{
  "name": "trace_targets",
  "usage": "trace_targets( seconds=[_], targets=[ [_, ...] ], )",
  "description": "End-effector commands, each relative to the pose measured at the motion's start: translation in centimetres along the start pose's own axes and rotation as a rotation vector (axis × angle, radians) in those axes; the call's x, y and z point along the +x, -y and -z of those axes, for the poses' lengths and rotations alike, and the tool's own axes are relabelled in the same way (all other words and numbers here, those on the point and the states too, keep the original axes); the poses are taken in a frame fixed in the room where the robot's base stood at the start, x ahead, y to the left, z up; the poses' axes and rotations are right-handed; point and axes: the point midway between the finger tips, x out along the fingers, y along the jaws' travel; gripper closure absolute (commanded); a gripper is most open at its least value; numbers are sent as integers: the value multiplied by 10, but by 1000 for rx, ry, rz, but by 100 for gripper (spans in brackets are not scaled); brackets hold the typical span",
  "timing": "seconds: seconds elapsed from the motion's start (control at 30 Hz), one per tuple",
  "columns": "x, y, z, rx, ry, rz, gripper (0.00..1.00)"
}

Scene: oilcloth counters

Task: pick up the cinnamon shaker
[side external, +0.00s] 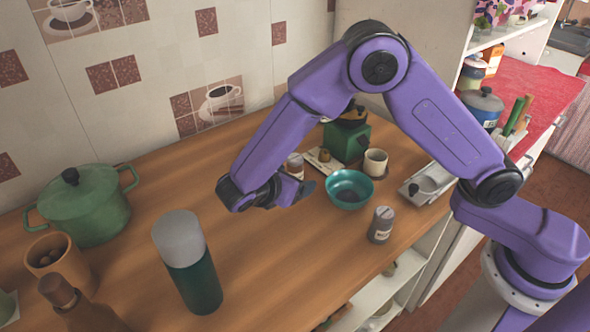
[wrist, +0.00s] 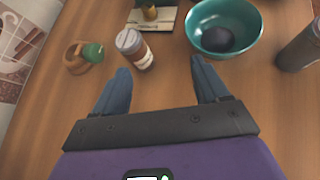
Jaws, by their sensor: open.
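Two shakers are in view, and their labels are too small to read. One has a grey lid and a brown and white label; it stands upright on the wooden counter in the wrist view (wrist: 135,48), just beyond my left finger. In the side view this brown-labelled shaker (side external: 295,163) is partly hidden behind my arm. The other, a dark grey shaker (side external: 381,225), stands in front of the teal bowl and shows at the right edge of the wrist view (wrist: 300,48). My gripper (wrist: 160,68) is open and empty, low over the counter, with the brown-labelled shaker ahead and left of centre.
The teal bowl (side external: 349,190) holds a dark round thing. Behind it are a green grinder (side external: 346,142) and a cream cup (side external: 376,162). A green pot (side external: 84,205) and a grey-lidded green canister (side external: 190,265) stand left. The counter (side external: 270,255) between canister and dark shaker is clear.

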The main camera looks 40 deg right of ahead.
Motion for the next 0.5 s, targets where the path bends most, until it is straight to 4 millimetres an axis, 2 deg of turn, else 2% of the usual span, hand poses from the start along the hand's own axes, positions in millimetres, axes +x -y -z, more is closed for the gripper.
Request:
trace_targets(
  seconds=[0.03, 0.2, 0.37, 0.5],
  targets=[
    [1, -8, 11, -37, 46, -11, 26],
    [4, -25, 27, -105, 142, -37, 26],
    [7, -30, 31, -127, 172, -45, 26],
    [21, -31, 28, -128, 177, -44, 26]
  ],
)
